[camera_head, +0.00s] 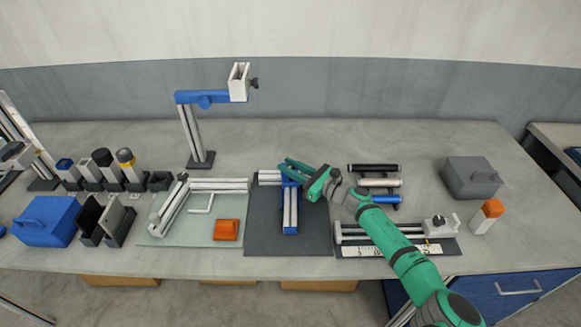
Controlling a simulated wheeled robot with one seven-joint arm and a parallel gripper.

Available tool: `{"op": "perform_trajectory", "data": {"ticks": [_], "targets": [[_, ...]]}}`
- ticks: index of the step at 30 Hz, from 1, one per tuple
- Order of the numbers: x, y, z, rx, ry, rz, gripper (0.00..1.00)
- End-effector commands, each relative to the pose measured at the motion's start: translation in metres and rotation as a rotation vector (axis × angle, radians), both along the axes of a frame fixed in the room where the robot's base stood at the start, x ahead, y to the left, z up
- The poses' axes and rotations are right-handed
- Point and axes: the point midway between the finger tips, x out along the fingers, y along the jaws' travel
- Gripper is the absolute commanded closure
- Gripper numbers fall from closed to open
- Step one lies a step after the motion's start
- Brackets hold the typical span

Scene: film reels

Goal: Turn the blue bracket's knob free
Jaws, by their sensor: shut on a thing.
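A blue bracket (291,184) joins silver rails (291,212) on the dark grey mat (262,228) at the middle of the table. My teal gripper (284,168) reaches in from the right, low over the top of this bracket. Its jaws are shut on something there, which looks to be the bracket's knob. The fingers hide the knob, so its form and how far it is turned cannot be seen.
A post stand with a blue arm (208,98) rises behind, left of my gripper. A green mat (154,238) with rails and an orange block (227,230) lies left. Several rods (374,167) and a rail assembly (388,232) lie right. The back middle of the table is clear.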

Motion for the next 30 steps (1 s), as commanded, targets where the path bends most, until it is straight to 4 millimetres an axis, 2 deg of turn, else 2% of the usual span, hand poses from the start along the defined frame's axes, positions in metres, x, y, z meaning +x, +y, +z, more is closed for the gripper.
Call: {"op": "perform_trajectory", "data": {"ticks": [12, 29, 30], "targets": [[0.0004, 0.0007, 0.0006, 0.003, -0.001, 0.152, 1.00], [0.0001, -0.0025, 0.0015, 0.003, -0.003, 0.171, 1.00], [0.0001, -0.0020, 0.0015, 0.003, -0.003, 0.171, 0.70]]}}
